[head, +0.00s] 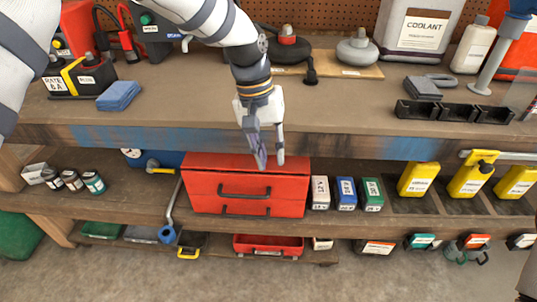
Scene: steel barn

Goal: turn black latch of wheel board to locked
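A tan board (355,71) lies on the bench top behind my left arm. On it are a round piece with a red top (288,46), a grey knob-like piece (357,49) and a small upright black latch (311,70). Small labels are on the board, too small to read, and I cannot tell the latch's setting. My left arm hides the board's left part. My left gripper (270,162) points down in front of the bench edge, above the red toolbox, with its fingers apart and nothing between them. It is nearer and lower than the latch, not touching it. My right gripper is out of view.
A blue cloth (119,96) and a black-yellow box (80,78) are at left. A coolant can (418,27) and black tray (455,112) are at right. The lower shelf holds the red toolbox (246,188) and yellow bottles (470,181). The bench front right of my gripper is clear.

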